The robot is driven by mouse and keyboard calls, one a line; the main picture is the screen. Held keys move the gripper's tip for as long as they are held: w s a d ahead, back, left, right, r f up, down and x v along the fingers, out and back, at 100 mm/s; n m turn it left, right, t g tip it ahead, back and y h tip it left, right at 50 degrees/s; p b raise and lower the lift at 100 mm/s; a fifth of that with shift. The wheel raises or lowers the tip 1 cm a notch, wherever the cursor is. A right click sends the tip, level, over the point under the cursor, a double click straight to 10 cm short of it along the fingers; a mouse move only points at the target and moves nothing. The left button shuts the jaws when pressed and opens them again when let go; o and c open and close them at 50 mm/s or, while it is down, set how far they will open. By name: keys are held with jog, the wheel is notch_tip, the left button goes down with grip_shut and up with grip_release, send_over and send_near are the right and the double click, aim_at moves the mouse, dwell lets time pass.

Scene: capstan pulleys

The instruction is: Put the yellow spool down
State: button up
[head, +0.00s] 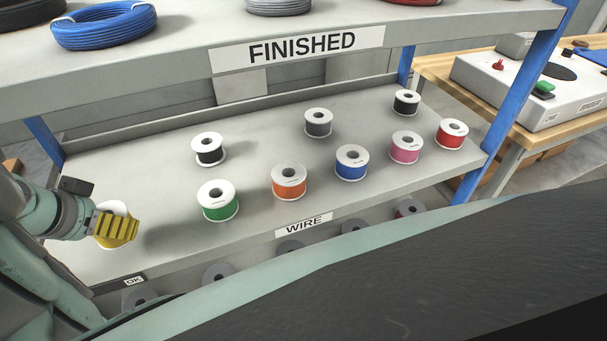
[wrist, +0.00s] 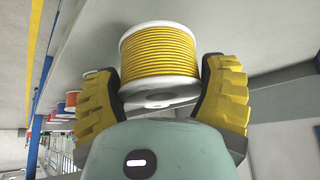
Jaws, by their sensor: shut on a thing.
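The yellow spool (wrist: 160,52) has yellow wire between white flanges. It sits between the yellow finger pads of my gripper (wrist: 165,88) in the wrist view. In the head view, my gripper (head: 118,228) is at the left end of the wire shelf (head: 165,225), shut around the spool. Only the white flanges of the spool (head: 112,208) show well there; the finger hides most of the wire. The spool looks upright and at or just above the shelf surface; I cannot tell whether it touches.
The green spool (head: 218,201) stands to the right of my gripper, with a clear gap. Orange (head: 289,182), blue (head: 352,163), pink (head: 405,147) and red (head: 452,134) spools continue the front row. Dark spools stand behind. The "FINISHED" shelf (head: 180,55) is above.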

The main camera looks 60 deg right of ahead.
jog(key=d, duration=0.5)
jog(key=shift+w+d+f+p, duration=0.15)
jog(key=shift+w+f+p, duration=0.05)
jog(key=shift+w+p, duration=0.15)
jog(key=shift+f+p, duration=0.35)
jog(key=shift+f, duration=1.4)
jog(key=shift+f, duration=0.2)
jog(key=o, duration=1.2)
jog(key=shift+r, duration=0.1)
jog(key=shift+c, duration=0.2)
jog(key=shift+r, duration=0.1)
